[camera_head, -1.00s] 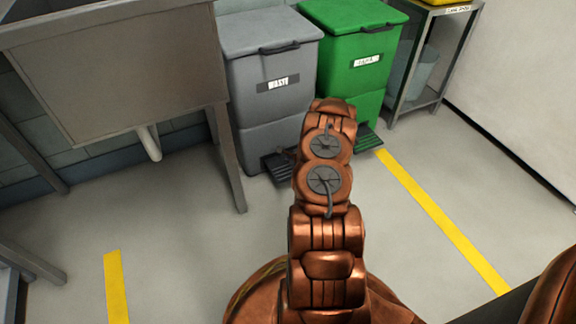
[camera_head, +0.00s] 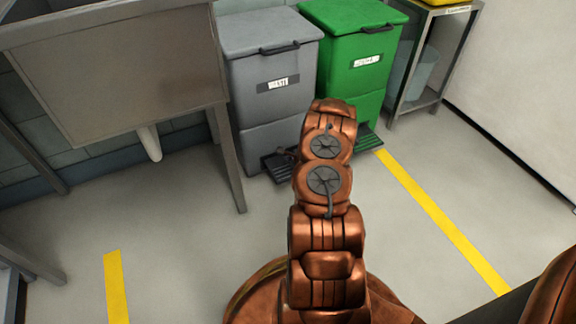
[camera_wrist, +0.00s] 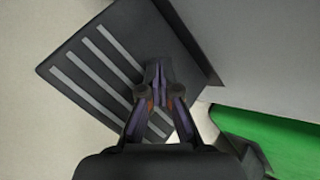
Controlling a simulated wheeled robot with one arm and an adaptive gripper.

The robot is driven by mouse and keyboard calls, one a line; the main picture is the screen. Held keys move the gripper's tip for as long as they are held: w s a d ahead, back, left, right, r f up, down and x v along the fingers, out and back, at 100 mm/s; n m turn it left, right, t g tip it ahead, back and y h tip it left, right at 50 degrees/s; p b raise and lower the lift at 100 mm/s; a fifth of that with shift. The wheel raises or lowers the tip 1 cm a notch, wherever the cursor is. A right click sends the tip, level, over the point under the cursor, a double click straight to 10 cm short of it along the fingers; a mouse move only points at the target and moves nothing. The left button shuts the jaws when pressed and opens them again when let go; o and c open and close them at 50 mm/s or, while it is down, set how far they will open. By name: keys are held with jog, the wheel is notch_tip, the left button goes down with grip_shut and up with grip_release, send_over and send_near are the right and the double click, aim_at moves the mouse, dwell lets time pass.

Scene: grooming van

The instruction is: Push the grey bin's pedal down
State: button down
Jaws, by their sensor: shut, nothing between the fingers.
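The grey bin (camera_head: 268,90), marked WASTE, stands against the wall with its lid shut. Its dark pedal (camera_head: 278,165) sticks out at the foot of its front, partly hidden behind my arm in the head view. In the wrist view the pedal (camera_wrist: 95,65) is a black plate with light grey ribs, filling the upper left. My gripper (camera_wrist: 158,75) is shut and empty, with its fingertips over the pedal near the bin's front. I cannot tell whether the fingertips touch it. In the head view the gripper is mostly hidden by my arm.
A green recycling bin (camera_head: 355,65) with its own pedal (camera_head: 368,138) stands right of the grey bin. A metal sink unit (camera_head: 120,75) with a leg stands close on the left. A metal shelf (camera_head: 425,60) is at the right. Open floor with yellow lines lies in front.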

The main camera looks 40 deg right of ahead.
aim_at(288, 166)
jog(key=shift+f, duration=0.45)
jog(key=shift+f+b, duration=0.4)
jog(key=shift+f, duration=0.9)
dwell(2.0)
jog(key=shift+r, duration=0.1)
jog(key=shift+r+p, duration=0.65)
jog(key=shift+r, duration=0.95)
jog(key=shift+r, duration=0.1)
jog(key=shift+r+p, duration=0.85)
jog(key=shift+r, duration=1.6)
